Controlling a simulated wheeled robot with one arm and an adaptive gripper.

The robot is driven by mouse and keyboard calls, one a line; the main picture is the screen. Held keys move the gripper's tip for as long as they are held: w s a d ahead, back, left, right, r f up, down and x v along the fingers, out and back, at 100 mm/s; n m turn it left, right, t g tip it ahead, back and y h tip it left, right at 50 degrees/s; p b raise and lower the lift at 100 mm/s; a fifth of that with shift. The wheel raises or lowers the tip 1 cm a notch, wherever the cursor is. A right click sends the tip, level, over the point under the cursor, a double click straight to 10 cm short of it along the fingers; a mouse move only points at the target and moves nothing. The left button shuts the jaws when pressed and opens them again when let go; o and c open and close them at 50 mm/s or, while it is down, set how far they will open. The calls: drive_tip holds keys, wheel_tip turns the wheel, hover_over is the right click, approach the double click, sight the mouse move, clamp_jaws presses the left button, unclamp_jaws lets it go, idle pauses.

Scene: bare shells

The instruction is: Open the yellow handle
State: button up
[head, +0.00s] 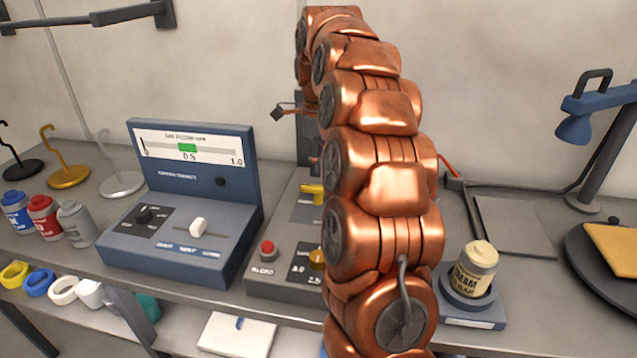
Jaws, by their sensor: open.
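A small yellow handle (312,190) is mounted on the grey panel behind the front control box, just left of my copper arm. Its right end lies close to the arm's outline, and part of it may be hidden. My arm rises through the middle of the head view and bends away at the top. My gripper is hidden behind the arm, so its place relative to the handle cannot be seen.
A blue slider console (165,245) stands left of the handle. A grey box with a red button (267,248) and a yellow knob (317,260) is in front. A cream jar (474,268) on a scale and a blue lamp (590,110) stand right. Several small bottles stand left.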

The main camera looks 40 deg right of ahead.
sight(318, 186)
drive_tip(key=shift+f+p, duration=0.55)
drive_tip(key=shift+f, duration=2.55)
drive_tip(key=shift+c, duration=0.2)
clamp_jaws()
